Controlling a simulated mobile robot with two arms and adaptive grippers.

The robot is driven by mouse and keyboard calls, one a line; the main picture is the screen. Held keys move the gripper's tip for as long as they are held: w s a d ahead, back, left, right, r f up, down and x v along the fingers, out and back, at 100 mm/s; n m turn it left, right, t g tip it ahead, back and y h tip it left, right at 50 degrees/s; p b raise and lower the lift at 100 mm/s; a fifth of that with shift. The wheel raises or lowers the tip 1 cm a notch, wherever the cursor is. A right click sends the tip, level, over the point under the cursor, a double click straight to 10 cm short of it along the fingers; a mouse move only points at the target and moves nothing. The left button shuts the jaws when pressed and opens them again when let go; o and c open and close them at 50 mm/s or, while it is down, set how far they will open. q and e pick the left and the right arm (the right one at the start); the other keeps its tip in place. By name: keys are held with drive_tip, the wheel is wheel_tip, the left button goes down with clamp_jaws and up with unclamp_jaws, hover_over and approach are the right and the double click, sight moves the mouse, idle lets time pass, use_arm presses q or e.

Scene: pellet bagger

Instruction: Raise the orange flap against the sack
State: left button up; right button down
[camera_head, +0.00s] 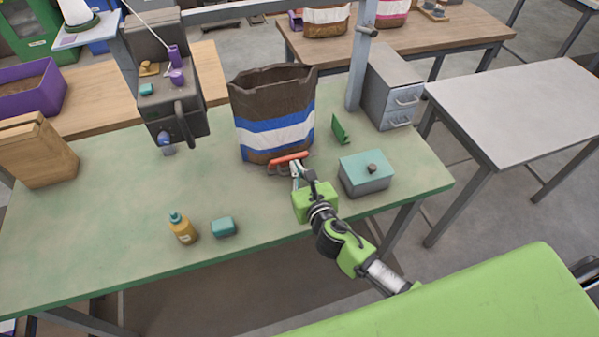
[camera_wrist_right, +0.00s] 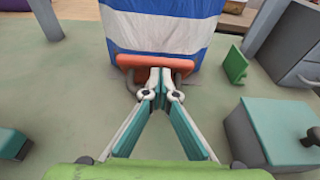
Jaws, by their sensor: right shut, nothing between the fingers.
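The sack (camera_head: 285,95), brown with a blue and white band, stands upright and open-topped on the green table. Its banded front fills the top of the right wrist view (camera_wrist_right: 160,30). The orange flap (camera_head: 289,157) is a short bar low at the front of the sack, on a dark grey bracket; it also shows in the right wrist view (camera_wrist_right: 157,61). My right gripper (camera_head: 296,172) is shut and empty, its tips (camera_wrist_right: 161,84) right at the flap's near side. I cannot tell whether the tips touch it. My left gripper is not in view.
A grey box with a teal lid (camera_head: 366,170) stands close right of my right gripper. A green upright piece (camera_head: 340,128) and a grey drawer unit (camera_head: 390,88) stand behind. A yellow bottle (camera_head: 181,228) and a teal block (camera_head: 223,227) are front left. The left tabletop is mostly clear.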

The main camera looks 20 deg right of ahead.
drive_tip(key=shift+w+r+p, duration=0.45)
drive_tip(key=shift+r, duration=0.25)
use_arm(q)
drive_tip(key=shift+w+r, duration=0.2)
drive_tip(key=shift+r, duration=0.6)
use_arm(e)
drive_tip(key=shift+w, duration=0.1)
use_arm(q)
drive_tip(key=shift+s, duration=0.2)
